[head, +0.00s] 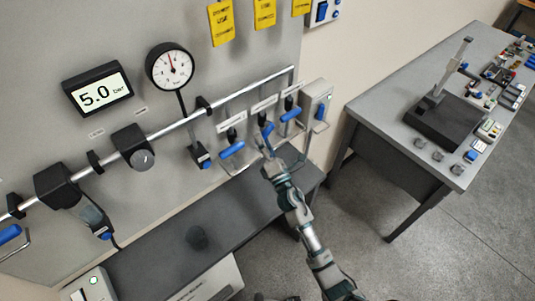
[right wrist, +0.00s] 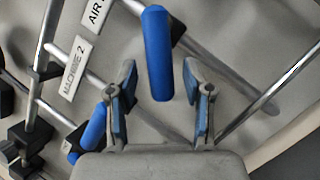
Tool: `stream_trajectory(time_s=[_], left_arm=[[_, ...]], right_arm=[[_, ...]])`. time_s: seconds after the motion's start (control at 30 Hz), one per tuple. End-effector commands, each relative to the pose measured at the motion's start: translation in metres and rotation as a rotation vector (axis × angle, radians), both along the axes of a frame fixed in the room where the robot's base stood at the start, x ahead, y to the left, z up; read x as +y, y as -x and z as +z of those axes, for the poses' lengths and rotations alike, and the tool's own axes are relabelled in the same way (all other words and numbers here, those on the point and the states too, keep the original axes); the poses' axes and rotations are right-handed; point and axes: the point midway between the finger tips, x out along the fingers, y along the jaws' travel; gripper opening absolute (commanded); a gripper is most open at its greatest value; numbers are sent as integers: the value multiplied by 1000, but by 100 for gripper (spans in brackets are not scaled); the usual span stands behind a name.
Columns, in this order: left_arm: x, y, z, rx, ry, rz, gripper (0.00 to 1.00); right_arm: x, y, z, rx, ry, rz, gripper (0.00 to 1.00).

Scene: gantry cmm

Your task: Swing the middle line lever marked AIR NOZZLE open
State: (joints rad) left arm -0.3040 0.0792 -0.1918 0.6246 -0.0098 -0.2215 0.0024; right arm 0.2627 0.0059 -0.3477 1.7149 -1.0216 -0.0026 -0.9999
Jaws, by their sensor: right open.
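The middle lever has a blue handle (head: 267,130) and sits under the middle white label (head: 264,104) on the wall pipe. In the right wrist view a blue handle (right wrist: 158,45) hangs between my fingertips, near a partly cut-off label reading "AIR" (right wrist: 97,10). My right gripper (head: 263,141) is open at the middle lever, and in the wrist view its fingers (right wrist: 160,78) stand on both sides of the handle with gaps. Whether the handle lies fully between the pads in depth is unclear. My left gripper is out of view.
Neighbouring blue levers stand left (head: 232,149) and right (head: 291,114). The wrist view shows a "MACHINE 2" label (right wrist: 78,68) and another blue handle (right wrist: 93,130) beside my left finger. A gauge (head: 170,67) and 5.0 bar display (head: 98,93) are left. A grey bench (head: 395,75) stands right.

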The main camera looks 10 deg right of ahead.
Motion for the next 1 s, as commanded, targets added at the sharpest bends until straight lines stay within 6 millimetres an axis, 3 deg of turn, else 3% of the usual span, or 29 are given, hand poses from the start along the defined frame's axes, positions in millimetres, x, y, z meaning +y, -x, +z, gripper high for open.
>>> stream_trajectory(time_s=[0.4, 0.6, 0.83, 0.87, 1.0], left_arm=[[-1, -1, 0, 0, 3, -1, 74], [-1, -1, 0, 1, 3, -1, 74], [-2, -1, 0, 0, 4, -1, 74], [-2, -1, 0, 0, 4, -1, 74], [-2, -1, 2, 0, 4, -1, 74]], right_arm=[[-23, 75, -36, 7, 3, 1, 51], [-27, 88, -41, 5, 5, 2, 51], [-28, 88, -41, 4, 6, 2, 51], [-28, 88, -41, 5, 6, 2, 48], [-38, 88, -34, 17, -40, -14, 13]])
